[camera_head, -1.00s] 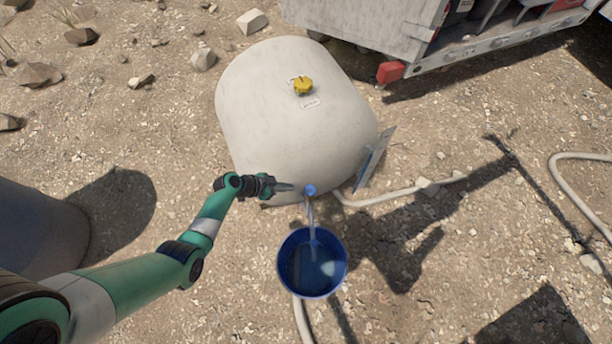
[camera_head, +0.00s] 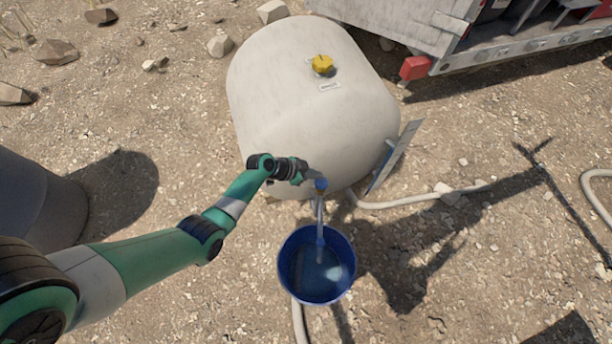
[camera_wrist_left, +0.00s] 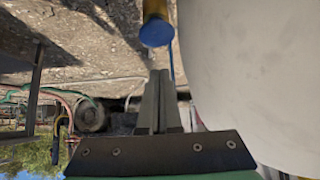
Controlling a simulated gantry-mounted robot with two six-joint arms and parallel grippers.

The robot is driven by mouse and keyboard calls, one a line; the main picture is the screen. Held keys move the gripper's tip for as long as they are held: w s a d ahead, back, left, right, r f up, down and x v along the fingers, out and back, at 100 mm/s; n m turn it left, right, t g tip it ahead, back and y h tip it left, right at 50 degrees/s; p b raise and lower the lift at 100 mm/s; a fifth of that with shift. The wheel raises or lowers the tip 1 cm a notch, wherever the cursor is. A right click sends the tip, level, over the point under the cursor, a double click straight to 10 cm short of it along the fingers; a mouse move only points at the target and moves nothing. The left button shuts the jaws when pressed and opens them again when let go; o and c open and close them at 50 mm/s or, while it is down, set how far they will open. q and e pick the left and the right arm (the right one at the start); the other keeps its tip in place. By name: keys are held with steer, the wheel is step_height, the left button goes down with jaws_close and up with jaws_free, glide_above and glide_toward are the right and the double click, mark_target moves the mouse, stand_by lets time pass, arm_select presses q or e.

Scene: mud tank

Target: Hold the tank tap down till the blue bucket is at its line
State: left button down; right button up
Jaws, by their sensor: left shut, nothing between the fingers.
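The pale tank (camera_head: 300,105) has a tap with a blue top (camera_head: 320,184) low on its near side. The blue bucket (camera_head: 318,296) stands upright on the ground below the tap. A pale streak runs from the tap down into the bucket; I cannot tell whether it is water. The inside of the bucket looks blue and wet, and I cannot make out its line. My left gripper (camera_head: 312,176) is shut and empty, right at the tap; touching is unclear. In the left wrist view its shut fingers (camera_wrist_left: 159,101) point toward the tap's blue end (camera_wrist_left: 156,33). My right gripper is not in view.
A yellow cap (camera_head: 322,64) sits on the tank's top. A thin panel (camera_head: 396,157) stands at its right side. A pale hose (camera_head: 415,199) lies on the gravel. A trailer (camera_head: 415,30) is at the back right. A grey drum (camera_head: 32,205) is at left.

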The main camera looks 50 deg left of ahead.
mark_target(324, 181)
arm_select(q)
step_height(324, 181, down, 4)
steer(key=shift+w+f+b, duration=0.1)
steer(key=shift+b, duration=0.65)
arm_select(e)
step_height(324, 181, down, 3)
